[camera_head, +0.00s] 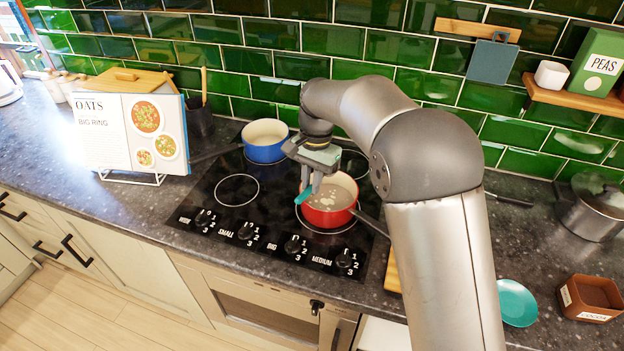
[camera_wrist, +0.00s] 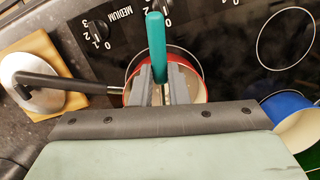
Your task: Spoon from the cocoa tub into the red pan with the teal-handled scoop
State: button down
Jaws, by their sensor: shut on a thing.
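My gripper (camera_head: 308,185) is shut on the teal-handled scoop (camera_head: 302,198), over the left side of the red pan. In the wrist view the teal handle (camera_wrist: 156,45) sticks out between the fingers (camera_wrist: 158,80); the scoop's bowl is hidden. The red pan (camera_head: 335,219) stands on the hob and holds a grey-brown liquid with pale lumps; its red rim also shows in the wrist view (camera_wrist: 196,78). I cannot tell whether the scoop touches the pan or carries anything. The brown cocoa tub (camera_head: 578,308) stands open on the counter at far right, away from my gripper.
A blue pan (camera_head: 265,150) stands on the back of the hob. A teal dish (camera_head: 517,303) lies left of the tub. A steel pot (camera_head: 592,210) is at the right. In the wrist view a silver round object (camera_wrist: 38,98) rests on a wooden board (camera_wrist: 65,62). A recipe book (camera_head: 130,130) stands left.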

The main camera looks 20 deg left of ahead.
jog(key=shift+f+b, duration=0.45)
jog(key=shift+f, duration=0.45)
jog(key=shift+f+b, duration=0.35)
jog(key=shift+b, duration=0.45)
jog(key=y+b, duration=0.1)
jog(key=b, duration=0.1)
jog(key=y+b, duration=0.1)
jog(key=b, duration=0.2)
jog(key=shift+d+t+y, duration=0.3)
jog(key=shift+y, duration=0.1)
jog(key=shift+d+y+b, duration=0.1)
jog(key=shift+y+b, duration=0.2)
jog(key=shift+b, duration=0.55)
jog(key=y+b, duration=0.1)
jog(key=b, duration=0.3)
jog(key=t+y+b, duration=0.1)
jog(key=y+b, duration=0.1)
jog(key=b, duration=0.2)
jog(key=shift+s+d+f+m, duration=0.1)
jog(key=shift+d+f+m, duration=0.05)
jog(key=shift+d+m, duration=0.15)
